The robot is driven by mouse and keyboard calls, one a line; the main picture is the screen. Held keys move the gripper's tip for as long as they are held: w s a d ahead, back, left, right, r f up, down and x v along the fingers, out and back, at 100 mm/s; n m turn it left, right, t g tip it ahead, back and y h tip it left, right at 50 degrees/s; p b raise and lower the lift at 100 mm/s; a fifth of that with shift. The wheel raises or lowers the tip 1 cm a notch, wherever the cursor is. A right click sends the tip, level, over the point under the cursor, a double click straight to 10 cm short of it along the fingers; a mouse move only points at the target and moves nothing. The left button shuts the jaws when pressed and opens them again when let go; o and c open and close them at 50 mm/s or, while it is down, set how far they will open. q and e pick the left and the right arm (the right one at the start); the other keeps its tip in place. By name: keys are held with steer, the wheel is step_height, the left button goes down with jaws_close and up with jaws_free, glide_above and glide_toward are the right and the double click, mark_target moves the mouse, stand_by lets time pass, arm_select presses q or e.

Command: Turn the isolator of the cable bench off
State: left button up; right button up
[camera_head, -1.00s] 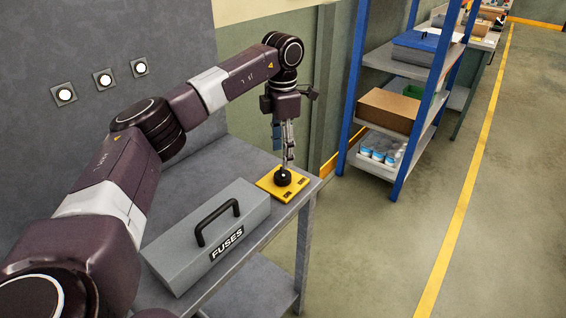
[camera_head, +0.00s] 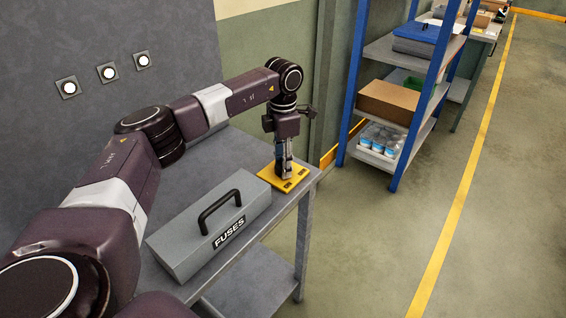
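The isolator's yellow plate (camera_head: 296,180) lies flat on the grey bench (camera_head: 183,173) near its far right corner. My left gripper (camera_head: 284,172) points straight down over the plate, with its fingers low at the black knob. The fingers now cover the knob, so I cannot see its angle or whether the fingers are closed on it. My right gripper is not in view.
A grey box marked FUSES (camera_head: 195,240) with a black handle stands on the bench in front of the plate. Three lit round fittings (camera_head: 109,72) are on the wall. A blue-framed shelf (camera_head: 352,80) stands behind to the right. The floor beyond is clear.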

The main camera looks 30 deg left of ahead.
arm_select(q)
steer(key=c, duration=0.5)
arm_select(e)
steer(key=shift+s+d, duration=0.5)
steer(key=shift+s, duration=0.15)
arm_select(q)
steer(key=shift+r+n, duration=0.1)
steer(key=shift+n, duration=0.2)
steer(key=n+p, duration=0.1)
steer(key=n, duration=0.3)
steer(key=n+p, duration=0.1)
steer(key=n, duration=0.4)
steer(key=shift+w+r+n+p, duration=0.1)
steer(key=shift+n+p, duration=0.25)
steer(key=shift+n, duration=0.05)
steer(key=n+p, duration=0.1)
steer(key=n, duration=0.4)
steer(key=shift+n, duration=0.4)
steer(key=shift+n+p, duration=0.45)
steer(key=shift+n, duration=0.45)
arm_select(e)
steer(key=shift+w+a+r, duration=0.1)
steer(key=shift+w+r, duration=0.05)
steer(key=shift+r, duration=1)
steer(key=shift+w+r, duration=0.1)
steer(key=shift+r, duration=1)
